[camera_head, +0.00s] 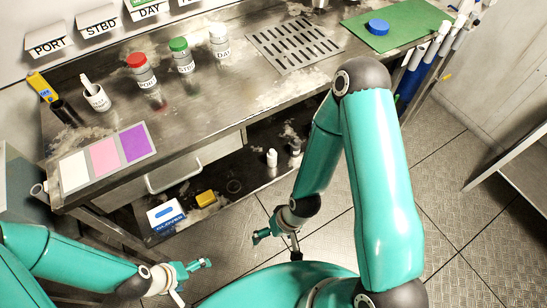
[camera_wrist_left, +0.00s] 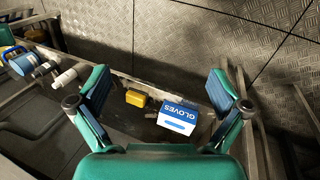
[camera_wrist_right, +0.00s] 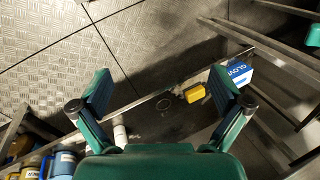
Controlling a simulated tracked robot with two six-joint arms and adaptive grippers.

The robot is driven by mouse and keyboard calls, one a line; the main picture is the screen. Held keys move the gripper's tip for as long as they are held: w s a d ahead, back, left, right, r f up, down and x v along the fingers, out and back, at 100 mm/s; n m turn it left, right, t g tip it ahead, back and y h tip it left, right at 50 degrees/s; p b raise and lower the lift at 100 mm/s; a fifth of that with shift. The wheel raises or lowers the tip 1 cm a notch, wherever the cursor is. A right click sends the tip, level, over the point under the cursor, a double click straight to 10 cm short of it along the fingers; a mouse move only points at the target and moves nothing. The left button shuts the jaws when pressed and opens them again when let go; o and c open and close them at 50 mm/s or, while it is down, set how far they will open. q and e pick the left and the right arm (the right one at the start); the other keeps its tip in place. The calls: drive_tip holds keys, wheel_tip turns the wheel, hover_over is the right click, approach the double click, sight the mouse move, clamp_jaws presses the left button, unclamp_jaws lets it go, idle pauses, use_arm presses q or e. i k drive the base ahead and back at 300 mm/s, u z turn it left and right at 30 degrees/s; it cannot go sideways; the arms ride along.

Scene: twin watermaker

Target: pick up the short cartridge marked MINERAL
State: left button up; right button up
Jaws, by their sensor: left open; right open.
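No label reading MINERAL can be made out. Two small white cylinders (camera_head: 271,158) stand on the lower shelf in the head view, too small to read. A white cylinder (camera_wrist_right: 120,135) and blue-banded cartridges (camera_wrist_right: 62,165) show at the lower left in the right wrist view. A white cylinder (camera_wrist_left: 65,77) and a blue-banded cartridge (camera_wrist_left: 20,63) show at the left in the left wrist view. My left gripper (camera_head: 194,279) is open and empty, in front of the bench at lower left. My right gripper (camera_head: 277,243) is open and empty, in front of the lower shelf.
A gloves box (camera_head: 165,214) and a yellow object (camera_head: 206,198) lie on the lower shelf's left end. The bench top (camera_head: 220,105) above holds red-, green- and white-capped jars (camera_head: 181,55), a colour card (camera_head: 104,156) and a green mat (camera_head: 398,22). Floor in front is clear.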

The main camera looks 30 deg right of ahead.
sight(272, 154)
drive_tip(key=z, duration=1.7)
drive_tip(key=i, duration=0.1)
drive_tip(key=u, duration=3.1)
drive_tip(key=k, duration=1.4)
drive_tip(key=z, duration=0.8)
drive_tip(key=i, duration=1.2)
drive_tip(key=u, duration=0.05)
